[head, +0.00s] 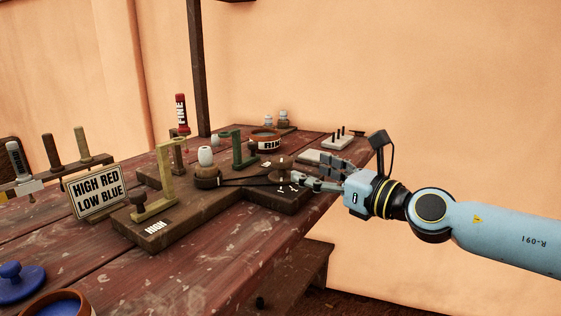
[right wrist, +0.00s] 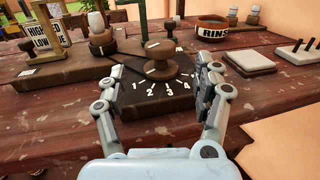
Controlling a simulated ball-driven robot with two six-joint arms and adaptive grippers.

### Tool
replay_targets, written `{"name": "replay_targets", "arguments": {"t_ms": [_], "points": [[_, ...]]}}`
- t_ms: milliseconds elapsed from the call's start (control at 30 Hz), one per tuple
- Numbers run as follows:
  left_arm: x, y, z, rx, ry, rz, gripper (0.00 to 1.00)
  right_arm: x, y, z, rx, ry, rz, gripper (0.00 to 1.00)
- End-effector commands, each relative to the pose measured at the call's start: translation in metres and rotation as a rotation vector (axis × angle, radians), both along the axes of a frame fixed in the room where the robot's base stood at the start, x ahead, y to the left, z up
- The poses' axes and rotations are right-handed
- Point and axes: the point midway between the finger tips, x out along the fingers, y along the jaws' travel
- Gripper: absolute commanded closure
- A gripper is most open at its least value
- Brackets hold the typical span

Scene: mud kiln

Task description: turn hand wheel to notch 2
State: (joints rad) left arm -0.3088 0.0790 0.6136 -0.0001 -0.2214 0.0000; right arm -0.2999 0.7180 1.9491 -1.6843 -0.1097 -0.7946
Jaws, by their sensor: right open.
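The hand wheel (right wrist: 152,70) is a dark brown disc with a raised knob on a dark base board. In the right wrist view, white numerals 1 to 4 (right wrist: 160,87) run along the base in front of it. A light mark shows on the wheel, but which notch it points at is too small to tell. The wheel also shows in the head view (head: 281,175), just left of my fingertips. My right gripper (right wrist: 163,70) is open and empty, its fingers either side of the wheel and apart from it. It reaches in from the right in the head view (head: 310,182).
A HIGH RED LOW BLUE sign (head: 96,192) stands at left. A RINSE bowl (right wrist: 212,28) is behind, pale tiles (right wrist: 248,63) right.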

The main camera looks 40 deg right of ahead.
Motion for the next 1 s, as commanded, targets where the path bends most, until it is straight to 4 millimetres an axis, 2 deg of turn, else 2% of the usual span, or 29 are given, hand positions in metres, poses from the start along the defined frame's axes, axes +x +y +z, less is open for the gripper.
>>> {"name": "replay_targets", "arguments": {"t_ms": [200, 433, 600, 833, 1000], "points": [[0.009, 0.000, 0.005, 0.001, -0.013, -0.001, 0.51, 0.045, 0.007, 0.003, 0.006, -0.005, -0.003, 0.32], [0.016, 0.001, 0.004, 0.000, -0.025, -0.001, 0.51, 0.077, 0.013, 0.000, 0.004, -0.001, -0.001, 0.32], [0.016, 0.001, 0.003, 0.001, -0.024, -0.002, 0.51, 0.084, 0.014, 0.000, 0.002, 0.000, 0.000, 0.32], [0.014, 0.001, 0.003, 0.001, -0.022, -0.002, 0.51, 0.084, 0.015, 0.000, 0.003, 0.001, 0.000, 0.33], [0.013, 0.001, 0.003, 0.000, -0.019, -0.001, 0.51, 0.084, 0.014, 0.000, 0.003, 0.001, 0.000, 0.55]]}}
